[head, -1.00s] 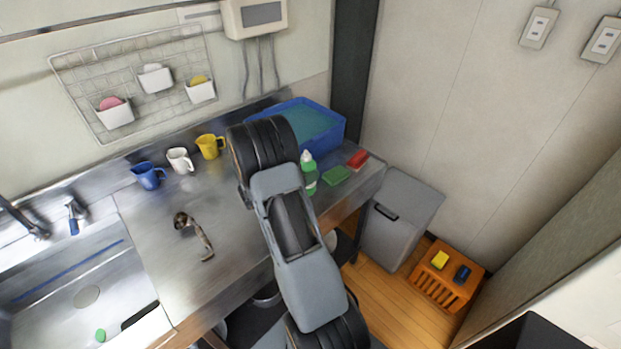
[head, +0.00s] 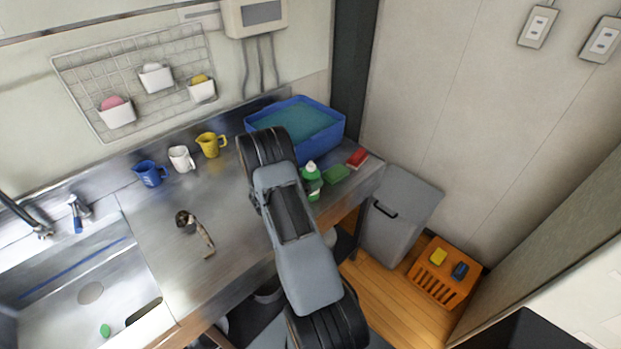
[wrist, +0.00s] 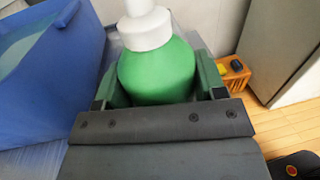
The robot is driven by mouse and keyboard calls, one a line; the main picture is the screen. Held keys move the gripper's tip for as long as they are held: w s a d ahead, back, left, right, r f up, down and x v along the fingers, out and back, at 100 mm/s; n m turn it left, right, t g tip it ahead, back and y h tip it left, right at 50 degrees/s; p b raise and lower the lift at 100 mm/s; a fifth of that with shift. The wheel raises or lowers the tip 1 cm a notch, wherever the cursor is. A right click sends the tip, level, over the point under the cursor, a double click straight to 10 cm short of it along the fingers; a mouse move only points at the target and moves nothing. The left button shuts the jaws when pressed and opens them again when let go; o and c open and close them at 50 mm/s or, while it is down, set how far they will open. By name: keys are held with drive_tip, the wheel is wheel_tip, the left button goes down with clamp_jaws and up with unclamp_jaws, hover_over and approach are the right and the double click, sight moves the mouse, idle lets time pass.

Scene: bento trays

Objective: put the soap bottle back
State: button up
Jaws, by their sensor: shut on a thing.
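The soap bottle (head: 312,186) is green with a white cap. In the head view it shows just right of my arm, near the front right of the steel counter. In the wrist view the bottle (wrist: 157,70) stands between the two fingers of my gripper (wrist: 159,85), which is shut on its green body. The white cap rises above the fingers. The bottle's base is hidden, so I cannot tell whether it touches the counter. My arm hides the gripper in the head view.
A green sponge (head: 336,174) and a red sponge (head: 357,158) lie right of the bottle. A blue tub (head: 327,138) stands behind. Blue (head: 148,174), white (head: 181,159) and yellow (head: 210,146) mugs line the back. A ladle (head: 196,232) lies on otherwise clear counter left of my arm.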

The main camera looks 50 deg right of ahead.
drive_tip(key=shift+f, duration=0.15)
drive_tip(key=o, duration=1.2)
